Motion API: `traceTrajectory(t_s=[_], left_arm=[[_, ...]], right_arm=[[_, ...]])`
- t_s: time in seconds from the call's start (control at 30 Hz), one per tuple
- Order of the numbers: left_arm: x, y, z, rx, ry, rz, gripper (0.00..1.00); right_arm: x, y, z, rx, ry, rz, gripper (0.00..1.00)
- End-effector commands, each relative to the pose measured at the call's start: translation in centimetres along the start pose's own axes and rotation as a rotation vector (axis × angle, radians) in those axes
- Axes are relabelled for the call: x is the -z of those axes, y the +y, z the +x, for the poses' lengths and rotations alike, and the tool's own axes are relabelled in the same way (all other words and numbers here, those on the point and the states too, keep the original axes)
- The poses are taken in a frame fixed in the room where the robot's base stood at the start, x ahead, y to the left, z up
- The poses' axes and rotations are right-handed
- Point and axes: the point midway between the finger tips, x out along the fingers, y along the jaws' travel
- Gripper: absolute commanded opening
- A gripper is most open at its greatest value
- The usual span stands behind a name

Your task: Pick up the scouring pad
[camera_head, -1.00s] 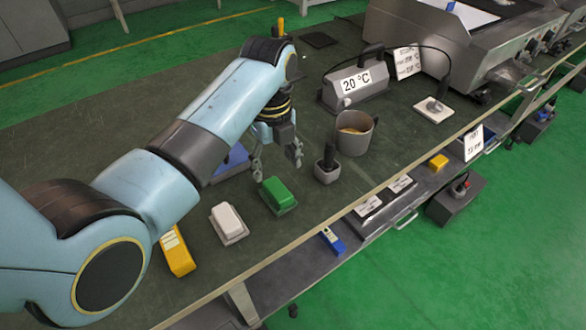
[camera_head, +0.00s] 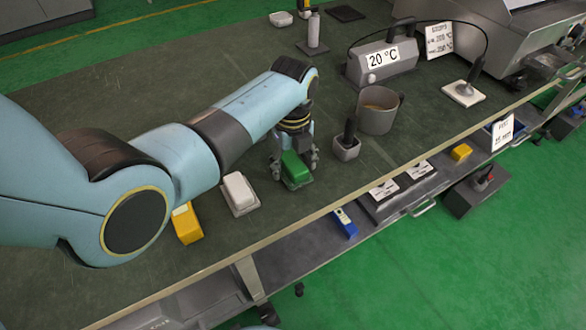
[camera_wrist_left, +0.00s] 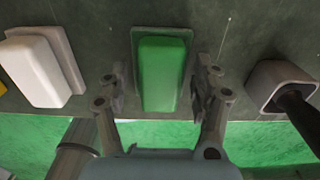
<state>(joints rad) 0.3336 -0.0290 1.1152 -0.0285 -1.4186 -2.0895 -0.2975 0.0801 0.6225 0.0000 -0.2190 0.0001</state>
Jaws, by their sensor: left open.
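My right gripper is not in view.
A white block (camera_head: 239,191) on a tray lies left of the green pad, and a yellow item (camera_head: 187,224) lies beyond it. A small pot with a black handle (camera_head: 347,147) and a grey mug (camera_head: 378,112) stand to the right. The bench edge is in front.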

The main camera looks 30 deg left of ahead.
Motion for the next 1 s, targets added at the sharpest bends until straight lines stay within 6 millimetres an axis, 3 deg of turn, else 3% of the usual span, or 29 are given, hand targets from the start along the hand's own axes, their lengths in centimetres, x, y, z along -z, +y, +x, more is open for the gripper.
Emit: traceTrajectory(t_s=[0.13, 0.6, 0.87, 1.0], left_arm=[[0.0, -0.1, -0.1, 0.001, 0.0, 0.0, 0.65], [0.1, 0.0, 0.0, -0.001, 0.001, 0.0, 0.04], [0.1, 0.0, -0.4, -0.001, 0.001, 0.0, 0.04], [0.0, -0.1, -2.7, 0.003, -0.001, 0.0, 0.04]], right_arm=[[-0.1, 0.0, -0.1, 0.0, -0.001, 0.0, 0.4], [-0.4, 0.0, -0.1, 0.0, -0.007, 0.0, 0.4], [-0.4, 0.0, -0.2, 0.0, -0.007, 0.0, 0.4], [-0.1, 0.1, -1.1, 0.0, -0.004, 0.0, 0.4]])
